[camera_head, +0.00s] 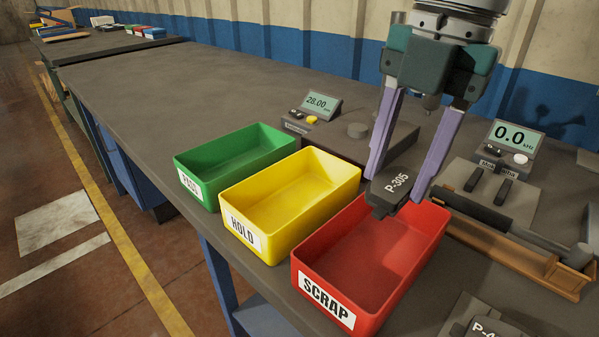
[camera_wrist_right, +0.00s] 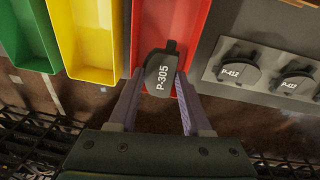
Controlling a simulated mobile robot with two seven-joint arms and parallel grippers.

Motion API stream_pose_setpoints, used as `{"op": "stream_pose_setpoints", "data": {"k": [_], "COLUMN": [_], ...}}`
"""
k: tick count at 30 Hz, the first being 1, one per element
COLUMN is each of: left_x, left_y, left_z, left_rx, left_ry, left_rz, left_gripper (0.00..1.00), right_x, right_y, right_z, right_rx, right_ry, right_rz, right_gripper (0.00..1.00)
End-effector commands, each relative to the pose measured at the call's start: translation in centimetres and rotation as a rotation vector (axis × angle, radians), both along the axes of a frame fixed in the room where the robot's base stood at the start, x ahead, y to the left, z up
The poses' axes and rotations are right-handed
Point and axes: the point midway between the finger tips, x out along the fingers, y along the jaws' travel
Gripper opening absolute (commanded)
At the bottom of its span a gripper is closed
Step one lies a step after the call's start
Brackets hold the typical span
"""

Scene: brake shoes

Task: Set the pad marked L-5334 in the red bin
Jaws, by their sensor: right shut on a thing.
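My right gripper (camera_head: 400,192) is shut on a dark pad marked P-305 (camera_head: 393,188). It holds the pad over the back part of the red bin (camera_head: 322,262), which is labelled SCRAP and looks empty inside. In the right wrist view the pad (camera_wrist_right: 160,75) sits between the two purple fingers, with the red bin (camera_wrist_right: 168,22) behind it. The label reads P-305; I see no pad marked L-5334 in either view. My left gripper is in neither view.
A yellow HOLD bin (camera_head: 243,240) and a green bin (camera_head: 190,183) stand left of the red one, both empty. Gauges with displays stand behind, 28.00 (camera_head: 318,103) and 0.0 (camera_head: 513,140). Pads marked P-412 (camera_wrist_right: 238,72) lie on a plate to the right.

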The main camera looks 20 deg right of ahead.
Motion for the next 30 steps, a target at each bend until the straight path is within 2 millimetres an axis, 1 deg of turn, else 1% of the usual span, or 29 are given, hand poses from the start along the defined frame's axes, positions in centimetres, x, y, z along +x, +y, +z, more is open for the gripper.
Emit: {"op": "stream_pose_setpoints", "data": {"k": [1,3,7,14,18,21,30], "left_x": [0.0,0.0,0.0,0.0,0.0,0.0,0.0], "left_y": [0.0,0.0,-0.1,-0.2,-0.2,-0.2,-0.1], "left_z": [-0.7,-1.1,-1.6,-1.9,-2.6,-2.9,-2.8], "left_rx": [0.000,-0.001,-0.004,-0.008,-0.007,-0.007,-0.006], "left_ry": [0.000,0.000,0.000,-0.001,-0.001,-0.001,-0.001], "left_rz": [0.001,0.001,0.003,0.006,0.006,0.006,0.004], "left_gripper": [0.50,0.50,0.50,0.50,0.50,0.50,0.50], "right_x": [-0.1,-0.1,-0.1,0.0,-0.1,0.0,0.0], "right_y": [0.0,0.0,0.0,0.1,0.0,0.0,0.0], "right_z": [-2.0,-3.8,-6.1,-7.8,-10.1,-11.3,-11.4], "right_rx": [0.000,0.001,0.000,0.001,0.000,0.001,0.000], "right_ry": [0.006,0.004,0.002,0.001,0.003,0.001,-0.001], "right_rz": [-0.001,-0.001,-0.002,-0.001,-0.003,-0.001,-0.001], "right_gripper": [0.00,0.00,0.00,0.00,0.00,0.00,0.00]}}
